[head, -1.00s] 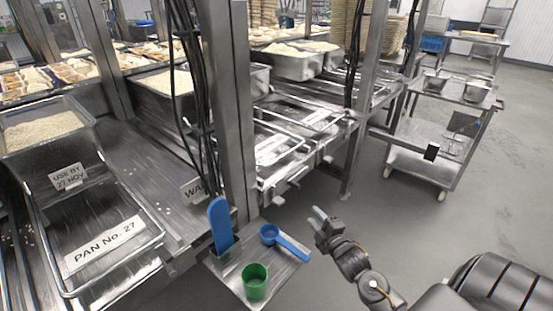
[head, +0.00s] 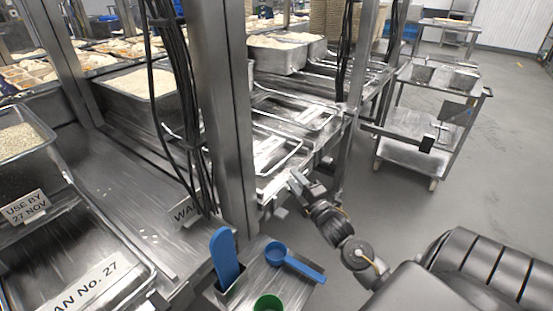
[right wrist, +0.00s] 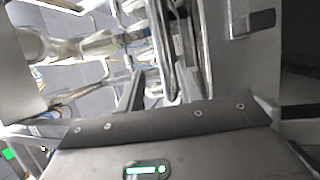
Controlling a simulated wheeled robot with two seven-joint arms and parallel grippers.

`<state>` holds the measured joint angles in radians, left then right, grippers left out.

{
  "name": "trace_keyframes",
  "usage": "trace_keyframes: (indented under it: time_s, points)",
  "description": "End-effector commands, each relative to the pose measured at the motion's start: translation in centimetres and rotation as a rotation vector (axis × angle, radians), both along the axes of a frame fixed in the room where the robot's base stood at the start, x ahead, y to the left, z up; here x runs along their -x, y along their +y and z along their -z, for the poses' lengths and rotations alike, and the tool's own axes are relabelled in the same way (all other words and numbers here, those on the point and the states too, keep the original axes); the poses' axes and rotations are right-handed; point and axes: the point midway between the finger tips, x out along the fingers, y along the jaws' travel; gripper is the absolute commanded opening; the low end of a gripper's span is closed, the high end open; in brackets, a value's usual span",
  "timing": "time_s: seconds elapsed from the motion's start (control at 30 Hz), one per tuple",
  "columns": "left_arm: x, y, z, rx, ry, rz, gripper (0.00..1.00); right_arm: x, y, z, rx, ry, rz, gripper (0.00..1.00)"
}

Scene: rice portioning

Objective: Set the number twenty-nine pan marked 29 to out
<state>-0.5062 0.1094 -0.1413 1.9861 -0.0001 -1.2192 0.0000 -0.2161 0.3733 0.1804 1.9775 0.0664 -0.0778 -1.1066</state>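No label reading 29 is legible. Shallow empty steel pans (head: 290,165) with wire-like rims sit on the rack to the right of the steel post; their pale labels are too small to read. My right gripper (head: 297,182) is at the front edge of this rack, close to the nearest pan's front corner. Its fingers look open in the right wrist view (right wrist: 157,98), with metal rails or rims beyond and between them. Contact cannot be told. My left gripper is out of view.
A pan labelled PAN No. 27 (head: 132,262) is at lower left. A steel post (head: 222,120) with black cables stands left of the gripper. A small shelf holds a blue scoop (head: 275,254) and green cup (head: 268,303). A cart (head: 405,155) stands at right on open floor.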

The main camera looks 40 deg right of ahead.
Motion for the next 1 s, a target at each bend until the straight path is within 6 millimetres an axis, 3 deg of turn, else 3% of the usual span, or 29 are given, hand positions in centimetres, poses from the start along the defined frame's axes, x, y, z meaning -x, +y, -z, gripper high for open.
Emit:
trace_keyframes:
  time_s: [0.3,0.5,0.7,0.97,1.0]
  points:
    - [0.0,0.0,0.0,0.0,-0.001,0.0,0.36,-5.6,-0.7,-1.2,0.0,-0.004,0.002,0.36]
    - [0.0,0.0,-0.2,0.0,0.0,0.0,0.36,-8.3,-1.1,-1.6,-0.002,-0.002,0.005,0.36]
    - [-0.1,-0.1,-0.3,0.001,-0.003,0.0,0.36,-9.5,-1.2,-1.8,-0.001,0.0,0.004,0.36]
    - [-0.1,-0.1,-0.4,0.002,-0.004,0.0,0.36,-9.6,-1.2,-1.8,-0.001,0.0,0.004,0.36]
    - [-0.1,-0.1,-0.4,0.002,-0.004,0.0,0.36,-9.6,-1.2,-1.8,-0.001,0.0,0.004,0.32]
